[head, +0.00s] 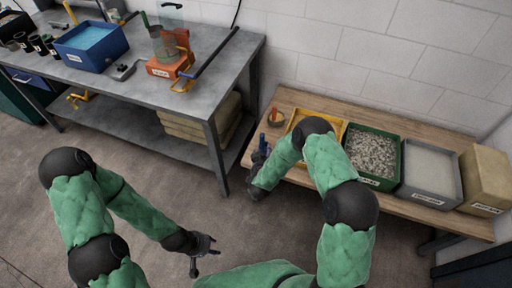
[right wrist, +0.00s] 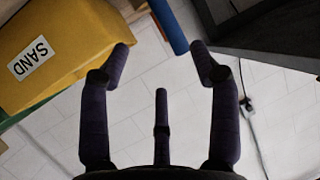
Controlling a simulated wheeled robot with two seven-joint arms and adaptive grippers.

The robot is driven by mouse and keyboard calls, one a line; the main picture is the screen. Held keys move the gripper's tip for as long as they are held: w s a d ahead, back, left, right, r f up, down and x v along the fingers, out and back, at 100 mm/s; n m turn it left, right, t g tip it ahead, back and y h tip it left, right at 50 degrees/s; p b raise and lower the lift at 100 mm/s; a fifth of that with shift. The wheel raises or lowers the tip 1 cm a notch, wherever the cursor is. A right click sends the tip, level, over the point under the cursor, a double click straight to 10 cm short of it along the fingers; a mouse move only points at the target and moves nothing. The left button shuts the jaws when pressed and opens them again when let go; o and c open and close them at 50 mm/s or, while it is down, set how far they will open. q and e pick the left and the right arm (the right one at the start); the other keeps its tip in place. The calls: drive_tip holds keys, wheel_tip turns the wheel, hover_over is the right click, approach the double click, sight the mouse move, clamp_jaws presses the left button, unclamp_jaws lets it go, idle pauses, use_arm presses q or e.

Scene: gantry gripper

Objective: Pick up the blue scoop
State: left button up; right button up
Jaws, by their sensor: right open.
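The blue scoop (head: 262,141) shows only as a short blue handle at the left end of the wooden bench. In the right wrist view its blue cylinder (right wrist: 169,22) enters from the top, its near end close to the right-hand fingertip. The rest of the scoop is out of that view. My right gripper (head: 258,160) is beside the handle at the bench edge, partly hidden by my arm. Its fingers are apart with nothing held, as the right wrist view (right wrist: 160,48) shows. My left gripper (head: 205,257) hangs low over the floor, fingers spread and empty.
A yellow sand bin (right wrist: 62,47) stands close to my right gripper. A green gravel bin (head: 347,160), a grey bin (head: 402,182) and a tan block (head: 487,180) stand further right. A metal workbench (head: 225,65) is at the left. The floor between is clear.

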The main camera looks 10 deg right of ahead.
sight(263, 141)
drive_tip(key=b+x, duration=0.1)
drive_tip(key=x, duration=0.2)
drive_tip(key=b+x, duration=0.1)
drive_tip(key=x, duration=0.2)
drive_tip(key=b+x, duration=0.1)
drive_tip(key=x, duration=0.3)
drive_tip(key=shift+w+a+r, duration=0.35)
drive_tip(key=shift+w+d+b, duration=0.1)
drive_tip(key=shift+w+b, duration=0.2)
drive_tip(key=shift+w, duration=0.05)
drive_tip(key=c, duration=1.1)
